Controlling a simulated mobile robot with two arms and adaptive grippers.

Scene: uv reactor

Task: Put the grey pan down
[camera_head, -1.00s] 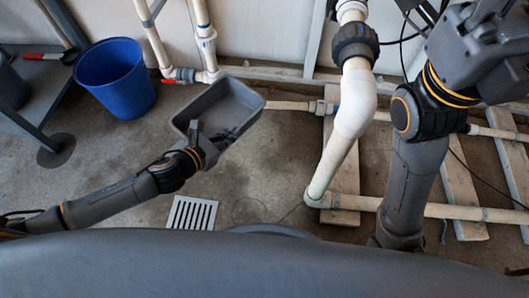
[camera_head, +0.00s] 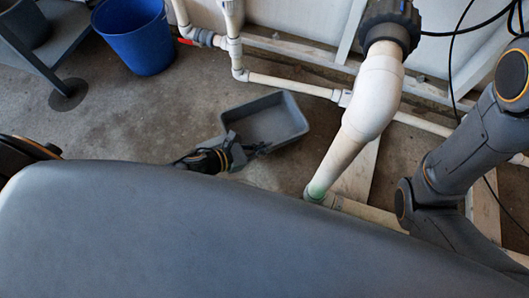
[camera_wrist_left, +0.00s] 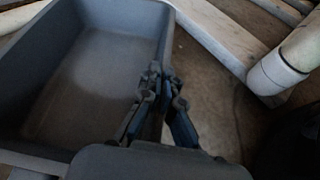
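The grey pan (camera_head: 290,112) is a rectangular, open-topped tray. In the head view it is low over the floor, roughly level, left of the thick white pipe; whether it touches the floor cannot be told. In the left wrist view the pan (camera_wrist_left: 70,85) fills the left side and its inside looks empty. My left gripper (camera_head: 258,148) is at the pan's near edge. In the left wrist view its fingers (camera_wrist_left: 162,72) straddle the pan wall, one inside and one outside, close together on it. My right gripper is out of view.
A thick white pipe (camera_head: 358,128) stands right of the pan, with wooden planks (camera_head: 357,178) under the pipework. A blue bucket (camera_head: 137,40) stands at the upper left beside a dark table (camera_head: 50,55). The concrete floor (camera_head: 130,115) left of the pan is clear.

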